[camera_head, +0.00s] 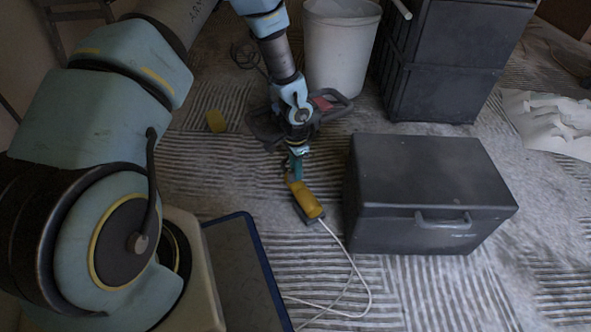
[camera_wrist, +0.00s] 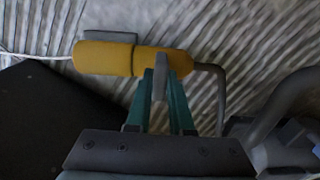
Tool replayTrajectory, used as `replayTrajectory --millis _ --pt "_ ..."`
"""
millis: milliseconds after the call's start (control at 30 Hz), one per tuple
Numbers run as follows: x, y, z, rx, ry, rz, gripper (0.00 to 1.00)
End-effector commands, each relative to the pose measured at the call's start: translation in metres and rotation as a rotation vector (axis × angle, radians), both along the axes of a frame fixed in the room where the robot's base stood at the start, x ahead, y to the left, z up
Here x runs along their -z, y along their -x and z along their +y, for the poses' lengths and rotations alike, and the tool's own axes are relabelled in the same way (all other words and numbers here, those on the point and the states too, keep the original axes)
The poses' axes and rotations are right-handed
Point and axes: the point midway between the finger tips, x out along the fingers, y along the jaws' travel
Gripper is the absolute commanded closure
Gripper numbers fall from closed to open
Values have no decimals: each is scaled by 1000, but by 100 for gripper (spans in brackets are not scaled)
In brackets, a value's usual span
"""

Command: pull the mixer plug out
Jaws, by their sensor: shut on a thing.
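My gripper (camera_head: 294,172) reaches down to a yellow in-line connector on the floor. In the wrist view, its teal fingers (camera_wrist: 160,82) are shut at the right part of the connector, the mixer plug (camera_wrist: 150,60), from which a dark cable (camera_wrist: 221,95) bends away. The left part, the yellow socket (camera_wrist: 101,57), has a white cable on its far end. Only a thin dark seam shows between plug and socket, which lie end to end. The socket also shows in the head view (camera_head: 307,202). The dark mixer (camera_head: 335,103) with loop handles is partly hidden behind my wrist.
A dark lidded box (camera_head: 430,190) stands close to the right of the connector. A white bucket (camera_head: 341,50) and stacked dark crates (camera_head: 440,75) stand behind. The white cable (camera_head: 365,285) loops across the ridged floor in front.

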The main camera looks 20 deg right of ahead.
Motion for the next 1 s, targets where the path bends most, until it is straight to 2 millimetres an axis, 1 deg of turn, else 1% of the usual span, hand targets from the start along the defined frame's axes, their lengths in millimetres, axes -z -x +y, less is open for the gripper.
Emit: replayTrajectory --millis 667,767,900,1000 --pt "-1 -1 0 -1 0 0 100" --pt "-3 -13 2 -5 0 0 100" --pt "-4 -37 3 -4 2 -1 100" --pt "-2 -47 5 -4 1 0 100"
